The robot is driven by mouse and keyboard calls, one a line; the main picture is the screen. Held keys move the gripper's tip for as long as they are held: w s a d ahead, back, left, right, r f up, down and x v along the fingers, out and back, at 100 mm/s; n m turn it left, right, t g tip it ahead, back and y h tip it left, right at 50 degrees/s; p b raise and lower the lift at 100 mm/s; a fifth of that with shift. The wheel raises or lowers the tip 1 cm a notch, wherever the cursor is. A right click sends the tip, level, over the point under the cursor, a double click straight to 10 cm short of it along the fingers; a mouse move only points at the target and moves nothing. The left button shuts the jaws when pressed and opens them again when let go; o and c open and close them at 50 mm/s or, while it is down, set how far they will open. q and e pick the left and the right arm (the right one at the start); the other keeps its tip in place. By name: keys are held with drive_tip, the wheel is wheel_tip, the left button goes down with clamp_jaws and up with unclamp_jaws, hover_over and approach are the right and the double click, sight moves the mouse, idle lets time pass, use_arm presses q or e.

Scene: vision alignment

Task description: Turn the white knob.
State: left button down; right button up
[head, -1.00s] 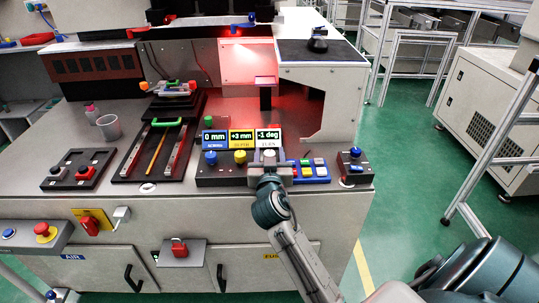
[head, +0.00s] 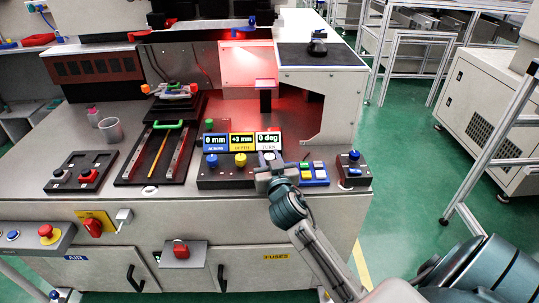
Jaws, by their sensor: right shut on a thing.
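The white knob (head: 269,157) is at the right of a row of knobs on the dark control panel, under a white display (head: 268,139) reading 0 deg. My right gripper (head: 269,165) is shut on the knob, coming from the front, and its jaws hide much of it. A blue knob (head: 211,160) and a yellow knob (head: 240,160) stand to its left. Their displays read 0 mm (head: 215,141) in blue and +3 mm (head: 242,140) in yellow. My left gripper is out of view.
A slide with rails and a green handle (head: 168,125) is to the left. A grey cup (head: 111,130) stands further left.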

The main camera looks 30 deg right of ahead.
idle(0.3)
drive_tip(key=o, duration=0.9)
drive_tip(key=shift+s, duration=0.1)
drive_tip(key=v, duration=1)
drive_tip(key=shift+s+a+b, duration=0.1)
drive_tip(key=shift+s+b, duration=0.2)
drive_tip(key=shift+s, duration=0.05)
